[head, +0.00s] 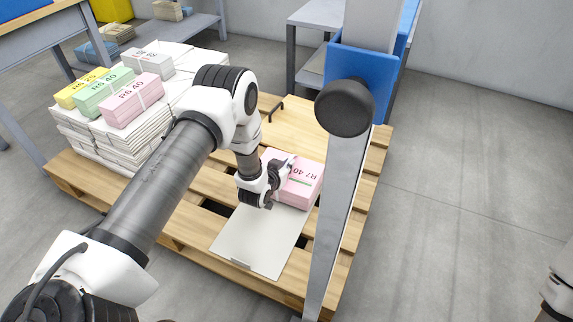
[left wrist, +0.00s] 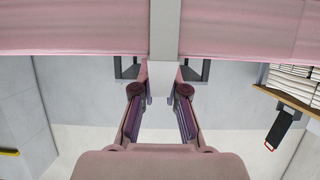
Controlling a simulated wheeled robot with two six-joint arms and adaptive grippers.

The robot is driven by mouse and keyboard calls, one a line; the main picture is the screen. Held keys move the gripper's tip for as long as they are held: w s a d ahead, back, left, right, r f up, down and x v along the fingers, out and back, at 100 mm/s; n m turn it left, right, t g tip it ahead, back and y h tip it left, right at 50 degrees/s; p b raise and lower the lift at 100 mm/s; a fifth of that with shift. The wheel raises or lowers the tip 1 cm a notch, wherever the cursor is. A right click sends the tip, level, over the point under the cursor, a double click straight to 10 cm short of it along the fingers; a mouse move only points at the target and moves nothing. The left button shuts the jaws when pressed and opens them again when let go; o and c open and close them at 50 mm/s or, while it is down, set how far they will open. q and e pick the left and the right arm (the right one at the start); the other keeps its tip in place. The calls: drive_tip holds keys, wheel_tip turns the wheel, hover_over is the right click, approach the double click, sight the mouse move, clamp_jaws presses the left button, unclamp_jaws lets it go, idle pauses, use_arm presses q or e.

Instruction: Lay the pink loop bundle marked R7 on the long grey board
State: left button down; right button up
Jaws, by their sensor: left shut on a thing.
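The pink loop bundle marked R7 (head: 305,184) is at the far end of the long grey board (head: 255,243), above the wooden pallet. I cannot tell whether it touches the board. My left gripper (head: 277,178) is at the bundle's left side. In the left wrist view the bundle (left wrist: 80,28) spans the top, with a grey band down its middle. There the left gripper's fingers (left wrist: 161,88) are shut on the bundle's pale loop.
The slatted pallet (head: 205,215) carries a stack of white paper (head: 100,147) with yellow, green, another pink (head: 133,102) and grey bundles on top. A grey post (head: 335,200) with a blue bracket stands at the right. The near part of the board is clear.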

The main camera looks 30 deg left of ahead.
use_arm(q)
drive_tip(key=shift+f+b, duration=0.3)
drive_tip(key=shift+f, duration=0.05)
drive_tip(key=c, duration=1.1)
unclamp_jaws()
drive_tip(key=shift+r, duration=0.1)
drive_tip(key=shift+c, duration=0.2)
drive_tip(key=shift+s+f, duration=0.1)
drive_tip(key=shift+f, duration=0.15)
drive_tip(key=v, duration=1.2)
